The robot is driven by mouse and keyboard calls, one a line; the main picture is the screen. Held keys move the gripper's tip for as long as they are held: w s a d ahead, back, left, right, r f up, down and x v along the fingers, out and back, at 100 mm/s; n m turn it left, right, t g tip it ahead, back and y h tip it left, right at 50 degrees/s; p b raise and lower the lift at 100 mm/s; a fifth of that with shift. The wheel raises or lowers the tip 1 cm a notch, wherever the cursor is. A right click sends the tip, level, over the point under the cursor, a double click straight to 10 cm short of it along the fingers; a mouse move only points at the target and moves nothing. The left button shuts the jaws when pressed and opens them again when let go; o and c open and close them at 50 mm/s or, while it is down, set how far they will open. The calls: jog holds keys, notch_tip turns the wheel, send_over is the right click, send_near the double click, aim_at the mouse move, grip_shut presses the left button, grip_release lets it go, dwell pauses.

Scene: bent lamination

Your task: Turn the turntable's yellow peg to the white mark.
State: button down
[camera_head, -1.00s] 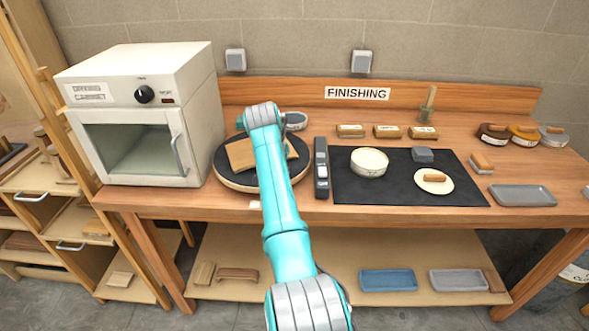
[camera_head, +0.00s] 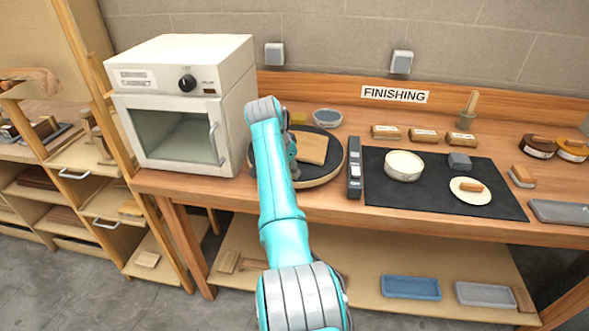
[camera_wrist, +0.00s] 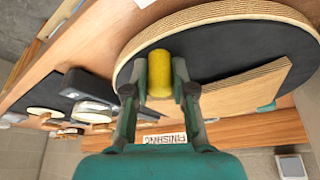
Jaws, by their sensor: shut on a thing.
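The turntable (camera_head: 328,175) is a round black-topped disc with a plywood edge, at the left of the bench. It also shows in the wrist view (camera_wrist: 124,72). A bent wood piece (camera_head: 312,148) lies on it, seen as a layered edge in the wrist view (camera_wrist: 240,92). The yellow peg (camera_wrist: 159,73) stands near the disc's rim. My gripper (camera_wrist: 160,85) is shut on the peg, one finger on each side. In the head view my arm hides the peg and the disc's left part. I cannot make out the white mark in either view.
A white drying cabinet (camera_head: 185,105) stands close to the left of the turntable. A dark upright tool (camera_head: 354,168) lies just right of it, beside a black mat (camera_head: 440,200) with a white bowl (camera_head: 404,166). A small round dish (camera_head: 327,118) sits behind the disc.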

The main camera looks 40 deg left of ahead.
jog(key=shift+s+a, duration=0.2)
jog(key=shift+a, duration=0.2)
jog(key=shift+s+a, duration=0.1)
jog(key=shift+a, duration=0.05)
jog(key=c, duration=1)
grip_release()
jog(key=shift+o, duration=0.2)
jog(key=v, duration=1.2)
